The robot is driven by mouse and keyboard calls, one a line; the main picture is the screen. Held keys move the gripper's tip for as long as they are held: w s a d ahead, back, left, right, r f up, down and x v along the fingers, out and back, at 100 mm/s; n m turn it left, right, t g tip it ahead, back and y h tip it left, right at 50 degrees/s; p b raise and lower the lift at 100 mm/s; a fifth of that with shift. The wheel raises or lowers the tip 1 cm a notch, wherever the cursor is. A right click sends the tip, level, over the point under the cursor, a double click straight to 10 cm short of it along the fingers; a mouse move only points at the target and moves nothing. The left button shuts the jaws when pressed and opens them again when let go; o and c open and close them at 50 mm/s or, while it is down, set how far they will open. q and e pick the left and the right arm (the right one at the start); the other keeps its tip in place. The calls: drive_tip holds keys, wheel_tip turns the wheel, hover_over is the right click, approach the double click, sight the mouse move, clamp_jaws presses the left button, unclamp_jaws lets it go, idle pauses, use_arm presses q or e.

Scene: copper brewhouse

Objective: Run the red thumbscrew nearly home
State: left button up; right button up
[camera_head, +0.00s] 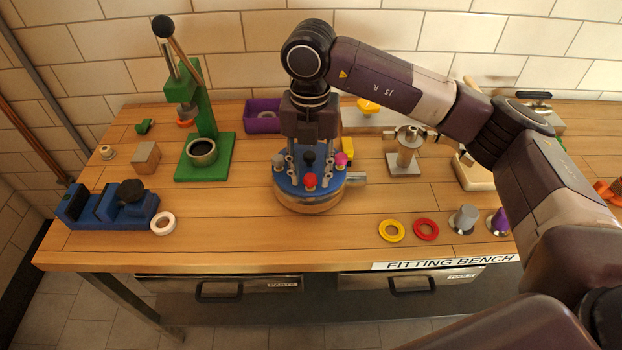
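The red thumbscrew (310,181) stands at the front of a round fixture with a blue top (291,190) on the bench. A black knob (308,158) is near the middle of the blue top, a pink knob (341,159) at its right and a grey one (278,161) at its left. My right gripper (309,177) points down over the fixture. Its two fingers are spread, with a clear gap to either side of the red head; I see no contact with it. How far the screw is in is too small to tell. My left gripper is out of view.
A green press (203,125) and a blue block (104,207) stand at the left. Yellow (391,230) and red (426,229) rings lie at front right, near a grey cone (465,218). A metal stand (405,155) is right of the fixture. The front-centre bench is clear.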

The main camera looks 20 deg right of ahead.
sight(310, 177)
drive_tip(key=shift+r+p, duration=1.75)
drive_tip(key=shift+r, duration=1.35)
drive_tip(key=shift+f, duration=0.1)
drive_tip(key=shift+r, duration=0.2)
wheel_tip(310, 177, up, 12)
drive_tip(key=shift+f, duration=0.15)
